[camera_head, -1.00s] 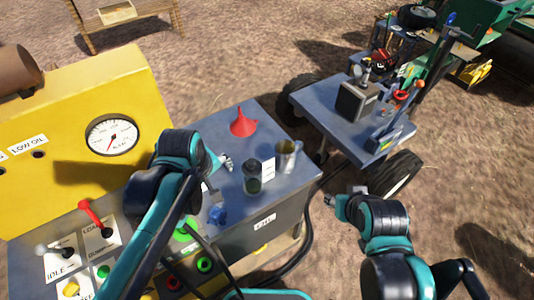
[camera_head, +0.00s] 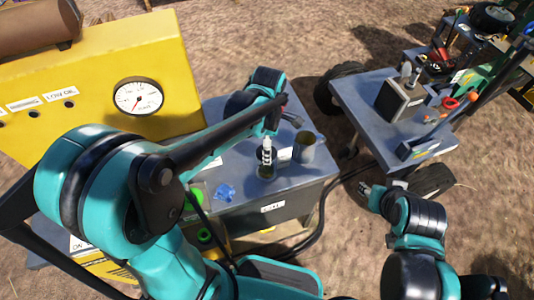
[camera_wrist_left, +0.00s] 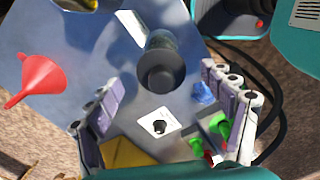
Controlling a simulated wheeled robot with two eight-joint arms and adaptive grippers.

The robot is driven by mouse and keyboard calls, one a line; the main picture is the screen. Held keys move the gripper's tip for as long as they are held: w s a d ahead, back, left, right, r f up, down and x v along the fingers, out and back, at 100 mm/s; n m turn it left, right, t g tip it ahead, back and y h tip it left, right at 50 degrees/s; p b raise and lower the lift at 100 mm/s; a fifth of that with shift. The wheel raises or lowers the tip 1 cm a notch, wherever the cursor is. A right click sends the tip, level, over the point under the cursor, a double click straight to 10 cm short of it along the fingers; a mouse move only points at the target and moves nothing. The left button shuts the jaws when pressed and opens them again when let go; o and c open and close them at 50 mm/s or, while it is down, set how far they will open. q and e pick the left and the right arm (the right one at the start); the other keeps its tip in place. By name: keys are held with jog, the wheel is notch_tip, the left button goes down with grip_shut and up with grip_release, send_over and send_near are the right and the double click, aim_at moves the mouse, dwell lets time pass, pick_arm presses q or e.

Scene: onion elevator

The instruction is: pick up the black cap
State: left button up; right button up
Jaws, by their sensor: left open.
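The black cap (camera_wrist_left: 160,78) tops a dark jar in the left wrist view, seen nearly from above. In the head view the jar (camera_head: 266,172) stands on the grey-blue tabletop (camera_head: 295,185), and my gripper partly hides its top. My left gripper (camera_head: 266,146) is over the jar. In the left wrist view its fingers (camera_wrist_left: 168,108) are spread wide and empty, with the cap between and beyond them. My right gripper (camera_head: 369,193) is off to the right of the table, over the ground, too small to tell its opening.
A red funnel (camera_wrist_left: 36,79) and green knobs (camera_wrist_left: 220,127) show in the wrist view. A cart (camera_head: 365,97) stands right.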

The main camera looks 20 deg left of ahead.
pick_arm(q)
notch_tip(320, 180, down, 2)
jog(key=shift+f, duration=0.25)
jog(key=shift+r, duration=0.1)
jog(key=c, duration=1.2)
